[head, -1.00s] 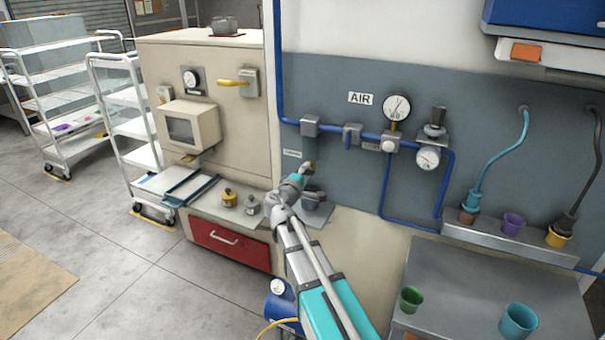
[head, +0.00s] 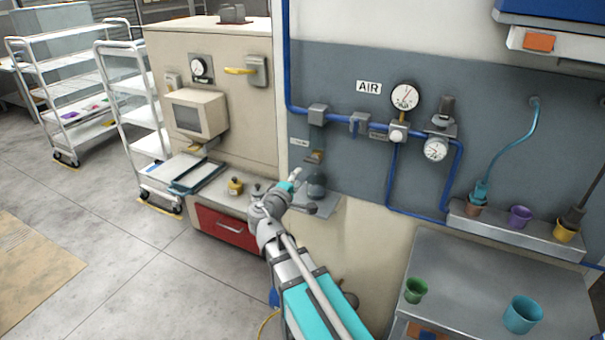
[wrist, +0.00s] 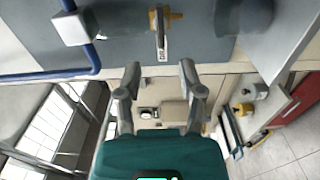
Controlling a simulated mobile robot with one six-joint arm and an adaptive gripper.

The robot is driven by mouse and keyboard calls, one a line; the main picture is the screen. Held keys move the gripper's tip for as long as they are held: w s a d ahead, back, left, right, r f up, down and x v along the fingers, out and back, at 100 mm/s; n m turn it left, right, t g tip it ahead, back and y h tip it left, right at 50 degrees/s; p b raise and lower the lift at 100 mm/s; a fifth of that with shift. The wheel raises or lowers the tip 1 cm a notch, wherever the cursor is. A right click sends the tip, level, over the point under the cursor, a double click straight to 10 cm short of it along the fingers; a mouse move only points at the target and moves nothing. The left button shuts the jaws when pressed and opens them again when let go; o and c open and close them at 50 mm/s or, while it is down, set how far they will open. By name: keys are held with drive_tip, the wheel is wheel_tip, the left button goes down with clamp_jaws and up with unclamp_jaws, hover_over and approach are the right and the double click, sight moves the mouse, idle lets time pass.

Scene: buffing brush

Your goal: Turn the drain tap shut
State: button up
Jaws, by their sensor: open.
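The drain tap (head: 315,157) is a small brass fitting on the grey wall panel, below the blue pipe and beside a small label. In the wrist view the brass tap (wrist: 172,16) is at the top centre. A grey lever lies crosswise to its brass body there, with the label by the lever's end. My gripper (head: 297,176) is just left of and below the tap in the head view. In the wrist view my gripper (wrist: 160,72) is open, with nothing between its fingers. The tap appears beyond the fingertips, apart from them.
A dark pot (head: 316,186) stands on a small grey shelf (head: 326,207) under the tap. The blue air pipe (head: 340,119) with gauges runs along the panel. A beige cabinet (head: 235,120) and a red drawer (head: 224,228) are at left. A grey bench (head: 470,270) is at right.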

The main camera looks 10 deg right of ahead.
drive_tip(key=shift+s+a, duration=0.4)
drive_tip(key=shift+s, duration=0.1)
drive_tip(key=shift+d, duration=0.1)
drive_tip(key=s+d+f+m+g+y, duration=0.2)
drive_tip(key=s+d+f+m+g, duration=0.6)
drive_tip(key=f, duration=0.3)
drive_tip(key=s+a+f+m+g+y, duration=0.2)
drive_tip(key=s+f+g+y, duration=0.4)
drive_tip(key=s, duration=0.4)
drive_tip(key=f+y, duration=0.1)
drive_tip(key=y, duration=0.1)
drive_tip(key=shift+s+f+m+g+y, duration=0.2)
drive_tip(key=shift+s+m+g+y, duration=0.1)
drive_tip(key=shift+s, duration=0.1)
